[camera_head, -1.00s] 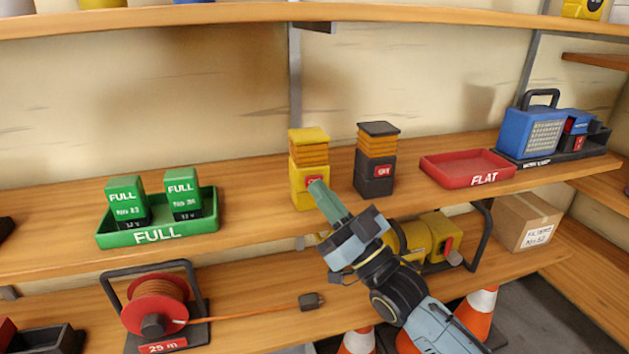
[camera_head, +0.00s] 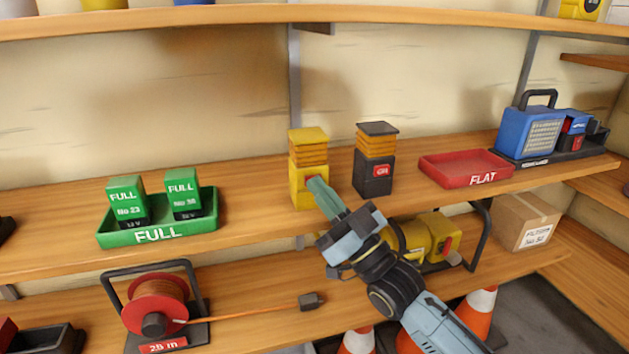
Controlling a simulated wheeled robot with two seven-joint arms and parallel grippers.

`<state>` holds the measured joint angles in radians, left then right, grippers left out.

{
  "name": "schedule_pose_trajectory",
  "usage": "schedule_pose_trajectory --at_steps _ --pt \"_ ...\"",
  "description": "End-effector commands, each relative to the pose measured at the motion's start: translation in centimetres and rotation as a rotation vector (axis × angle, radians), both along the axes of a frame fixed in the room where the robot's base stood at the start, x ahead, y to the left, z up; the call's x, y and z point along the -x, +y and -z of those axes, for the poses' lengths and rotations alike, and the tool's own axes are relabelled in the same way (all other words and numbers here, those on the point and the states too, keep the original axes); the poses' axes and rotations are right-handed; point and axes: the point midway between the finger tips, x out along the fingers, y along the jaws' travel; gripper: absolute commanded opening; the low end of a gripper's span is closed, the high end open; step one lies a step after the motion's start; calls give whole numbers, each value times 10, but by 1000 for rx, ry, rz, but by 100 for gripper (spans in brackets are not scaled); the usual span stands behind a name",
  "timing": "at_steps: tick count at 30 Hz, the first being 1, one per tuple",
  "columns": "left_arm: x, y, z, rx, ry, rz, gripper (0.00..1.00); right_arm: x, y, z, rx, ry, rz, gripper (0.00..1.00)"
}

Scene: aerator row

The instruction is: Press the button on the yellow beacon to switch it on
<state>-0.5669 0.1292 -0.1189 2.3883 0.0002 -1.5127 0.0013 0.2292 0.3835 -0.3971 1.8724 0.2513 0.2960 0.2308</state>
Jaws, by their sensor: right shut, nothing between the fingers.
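The yellow beacon (camera_head: 301,191) stands upright on the middle shelf. It has a yellow cap and an orange ribbed band that looks unlit. Its red button (camera_head: 309,178) is mostly hidden behind the tip of my right gripper (camera_head: 315,186). My right gripper is shut and empty, its greenish fingers pointing up and left at the beacon's front. The tip overlaps the button in the camera_head view; I cannot tell whether it touches. My left gripper is not in view.
A black beacon (camera_head: 372,182) with a red button stands just right of the yellow one. A red FLAT tray (camera_head: 450,178) is further right. A green FULL tray (camera_head: 155,238) with two batteries is at left. A yellow machine (camera_head: 433,233) sits below, behind my arm.

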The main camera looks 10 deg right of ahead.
Motion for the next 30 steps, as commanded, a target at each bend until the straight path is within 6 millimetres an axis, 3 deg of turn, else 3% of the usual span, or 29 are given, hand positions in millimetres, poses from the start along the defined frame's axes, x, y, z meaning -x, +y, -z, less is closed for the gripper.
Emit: schedule_pose_trajectory --at_steps 20,30 --pt "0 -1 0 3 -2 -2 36 -5 -1 6 -2 21 1 0" --pt "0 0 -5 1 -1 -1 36 7 -1 13 0 28 -1 0"
